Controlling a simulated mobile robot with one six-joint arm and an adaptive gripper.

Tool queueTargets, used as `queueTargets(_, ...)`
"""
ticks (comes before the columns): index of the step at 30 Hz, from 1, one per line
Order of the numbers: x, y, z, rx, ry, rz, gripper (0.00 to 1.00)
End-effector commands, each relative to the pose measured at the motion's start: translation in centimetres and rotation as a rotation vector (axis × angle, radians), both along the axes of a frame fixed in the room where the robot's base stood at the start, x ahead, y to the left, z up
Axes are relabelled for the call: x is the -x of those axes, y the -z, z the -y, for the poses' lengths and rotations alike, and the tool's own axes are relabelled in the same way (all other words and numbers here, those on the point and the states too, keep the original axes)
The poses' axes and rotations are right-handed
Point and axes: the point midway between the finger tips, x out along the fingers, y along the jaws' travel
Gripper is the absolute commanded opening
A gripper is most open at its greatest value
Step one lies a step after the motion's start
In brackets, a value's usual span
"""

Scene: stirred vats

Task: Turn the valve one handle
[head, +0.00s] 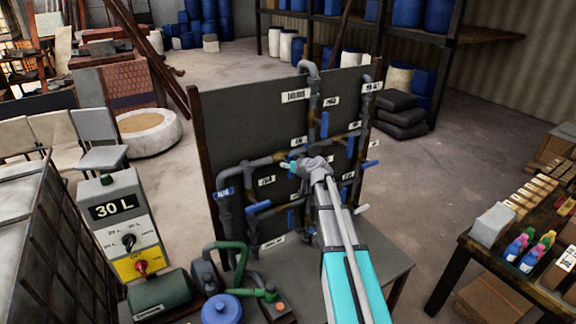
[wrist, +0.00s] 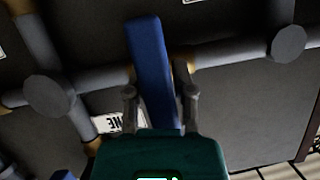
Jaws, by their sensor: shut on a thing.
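A blue lever handle (wrist: 148,50) fills the middle of the wrist view, in front of a grey pipe. My gripper (wrist: 159,88) is shut on it, with one finger on each side. A white label (wrist: 108,122), partly hidden and upside down, seems to end in "NE". In the head view my gripper (head: 292,167) is at the middle of the dark pipe panel (head: 245,115), and my own wrist hides most of the held handle.
Other blue handles on the panel include one at the upper middle (head: 324,124) and one at the right (head: 370,163). Grey pipes (head: 314,90) run close around my gripper. A control box marked 30 L (head: 125,235) stands at the left, and a goods table (head: 500,250) at the right.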

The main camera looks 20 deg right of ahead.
Motion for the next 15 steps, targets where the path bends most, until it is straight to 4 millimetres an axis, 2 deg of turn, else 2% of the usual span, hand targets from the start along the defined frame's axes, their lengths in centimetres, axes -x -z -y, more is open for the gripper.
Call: queueTargets(15, 0.0, -0.1, 0.05, -0.046, 0.003, -0.011, 0.0)
